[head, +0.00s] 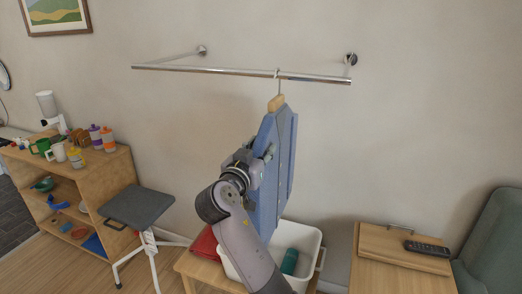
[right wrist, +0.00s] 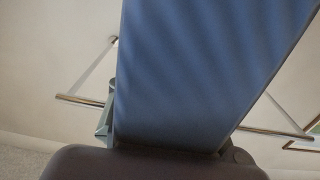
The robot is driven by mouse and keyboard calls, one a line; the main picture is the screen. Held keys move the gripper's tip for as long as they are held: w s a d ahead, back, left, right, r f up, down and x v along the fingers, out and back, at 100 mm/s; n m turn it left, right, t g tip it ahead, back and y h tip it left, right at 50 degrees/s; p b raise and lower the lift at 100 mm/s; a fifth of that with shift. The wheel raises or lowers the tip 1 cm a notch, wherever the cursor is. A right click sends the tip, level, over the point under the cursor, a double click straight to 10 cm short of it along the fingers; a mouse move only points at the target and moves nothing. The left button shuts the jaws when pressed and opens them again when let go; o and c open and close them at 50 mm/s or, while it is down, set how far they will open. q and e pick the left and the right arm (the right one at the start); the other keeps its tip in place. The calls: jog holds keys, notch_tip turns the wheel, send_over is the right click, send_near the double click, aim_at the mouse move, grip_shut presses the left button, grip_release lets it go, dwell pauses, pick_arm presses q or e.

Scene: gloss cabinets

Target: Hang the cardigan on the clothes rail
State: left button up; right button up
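The blue cardigan (head: 284,150) hangs on a hanger with a wooden top (head: 276,102), seen nearly edge-on in the head view. The hanger's hook (head: 277,74) is at the metal clothes rail (head: 210,71) and appears to loop over it, right of the middle. My right gripper (head: 264,152) is at the cardigan's left edge and appears shut on it; the cloth partly hides the fingertips. In the right wrist view the cardigan (right wrist: 200,75) fills the middle, with the rail (right wrist: 85,102) behind on both sides. My left gripper is not in view.
Below the cardigan stand a white bin (head: 310,240) and a low wooden table (head: 195,265) with a red item. A stool (head: 138,207) and a shelf with cups (head: 110,170) are at left. A wooden cabinet (head: 385,270) with a remote (head: 427,248) and a green chair (head: 495,240) are at right.

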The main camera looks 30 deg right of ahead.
jog(key=o, duration=0.3)
jog(key=shift+o, duration=0.2)
jog(key=shift+f, duration=0.2)
jog(key=v, duration=0.7)
jog(key=shift+s+a, duration=0.2)
